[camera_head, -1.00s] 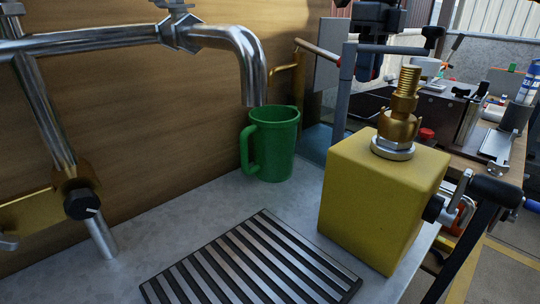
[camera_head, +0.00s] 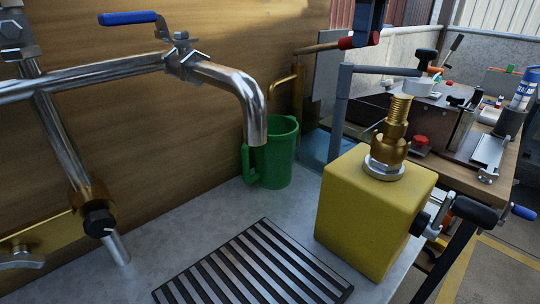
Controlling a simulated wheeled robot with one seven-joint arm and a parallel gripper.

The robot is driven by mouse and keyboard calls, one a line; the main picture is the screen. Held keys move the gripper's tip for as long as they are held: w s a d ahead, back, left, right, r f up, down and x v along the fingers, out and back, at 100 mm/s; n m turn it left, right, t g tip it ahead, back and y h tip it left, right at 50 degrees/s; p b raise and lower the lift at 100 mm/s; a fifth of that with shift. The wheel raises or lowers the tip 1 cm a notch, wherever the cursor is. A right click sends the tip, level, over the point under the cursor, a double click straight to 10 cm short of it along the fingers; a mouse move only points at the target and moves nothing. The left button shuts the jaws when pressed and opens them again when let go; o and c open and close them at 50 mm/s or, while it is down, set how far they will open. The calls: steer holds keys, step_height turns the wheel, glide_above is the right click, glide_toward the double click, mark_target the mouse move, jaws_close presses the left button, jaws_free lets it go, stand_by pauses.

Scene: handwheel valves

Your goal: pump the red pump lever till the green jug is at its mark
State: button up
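The pump lever (camera_head: 317,48) is a brown rod with a red grip at its right end, behind the grey pipe frame at the upper middle. It slopes slightly up to the right. My gripper (camera_head: 367,38), dark blue and black, comes down from the top edge onto the red grip and appears closed around it; its fingertips are hard to make out. The green jug (camera_head: 282,155) stands upright on the grey counter below a thin brass spout (camera_head: 285,82). The large chrome spout partly covers its left side. Its mark and the level inside are not visible.
A yellow block (camera_head: 365,215) with a brass fitting stands right of the jug. A chrome pipe with a blue lever valve (camera_head: 128,18) crosses the left. A slotted drain grate (camera_head: 255,270) lies in front. A cluttered workbench (camera_head: 500,160) is at the right.

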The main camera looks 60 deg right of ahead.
steer(key=shift+o, duration=1.3)
steer(key=shift+s, duration=0.1)
steer(key=shift+r+p, duration=2.1)
steer(key=shift+r, duration=1.35)
steer(key=shift+r, duration=0.1)
step_height(320, 180, up, 8)
steer(key=p, duration=0.5)
steer(key=shift+f, duration=0.2)
